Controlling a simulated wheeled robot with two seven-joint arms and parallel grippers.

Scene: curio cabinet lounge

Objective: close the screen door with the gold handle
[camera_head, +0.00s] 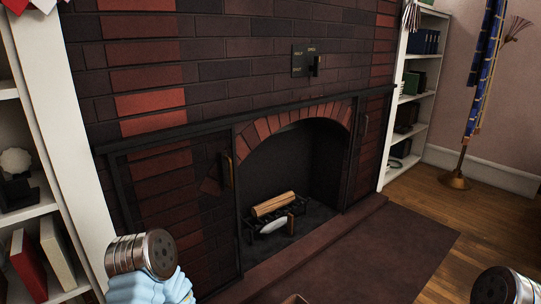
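A dark-framed fireplace screen (240,205) stands across the front of the brick fireplace. A gold handle (227,170) sits on the upright left of the arched opening. A darker handle (364,125) sits on the right side of the opening. The middle of the opening is uncovered, and the firebox shows through it. The left mesh panel covers brick beside the opening. Neither gripper's fingers show.
Logs (273,204) lie on a grate inside the firebox. A raised hearth edge (300,255) runs along the front. White shelves (45,150) stand at left and more (418,100) at right. A stand (455,180) with blue cloth is at far right.

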